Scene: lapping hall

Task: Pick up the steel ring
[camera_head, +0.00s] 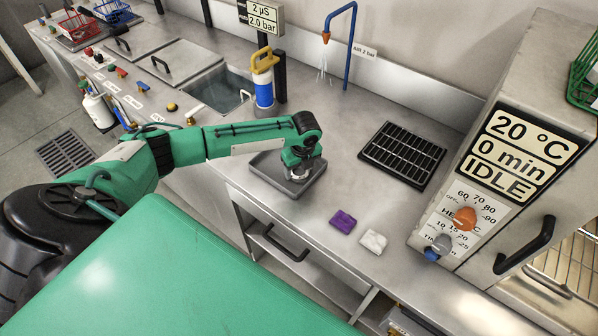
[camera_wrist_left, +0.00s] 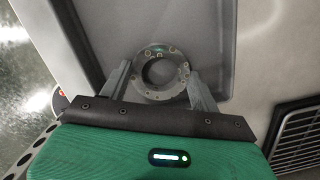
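The steel ring (camera_wrist_left: 160,72), round and grey with small holes and a wide opening, shows in the left wrist view inside the grey tray (camera_wrist_left: 215,30). My left gripper (camera_wrist_left: 161,70) has one finger on each side of the ring, close to its outer edge. I cannot tell whether the fingers touch it or a small gap remains. In the head view my left gripper (camera_head: 300,172) points down into the tray (camera_head: 268,173) on the steel bench, and the arm mostly hides the ring. My right gripper is not in view.
A black slotted grate (camera_head: 403,155) lies to the right of the tray, with a purple cloth (camera_head: 343,221) and a white cloth (camera_head: 373,241) in front. A blue-and-white bottle (camera_head: 264,88) stands behind the arm near the sink. A control unit (camera_head: 500,160) reading IDLE stands right.

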